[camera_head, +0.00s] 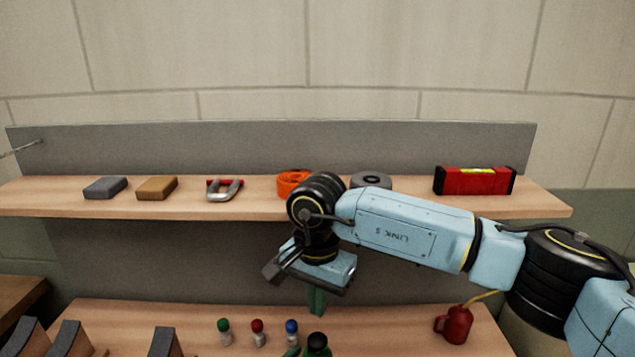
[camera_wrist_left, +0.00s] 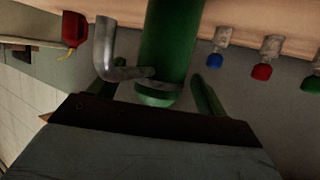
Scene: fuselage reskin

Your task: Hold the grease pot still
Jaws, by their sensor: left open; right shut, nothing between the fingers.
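The green grease pot (camera_wrist_left: 172,45) stands between the fingers of my left gripper (camera_wrist_left: 153,84) in the left wrist view. A grey metal elbow (camera_wrist_left: 106,48) is beside it. My left gripper is open, with a finger on each side of the pot. A small gap shows at the right finger; contact at the other side I cannot tell. In the head view the pot's dark top (camera_head: 317,341) shows at the bottom edge, its lower part cut off. My right gripper (camera_head: 317,311) is shut and empty, its green fingers pointing down above and behind the pot.
Bottles with green (camera_head: 224,326), red (camera_head: 257,326) and blue (camera_head: 291,326) caps stand left of the pot. A red oil can (camera_head: 454,324) stands to the right. The upper shelf (camera_head: 70,200) holds several tools, including a red level (camera_head: 474,181). My right arm spans the right half.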

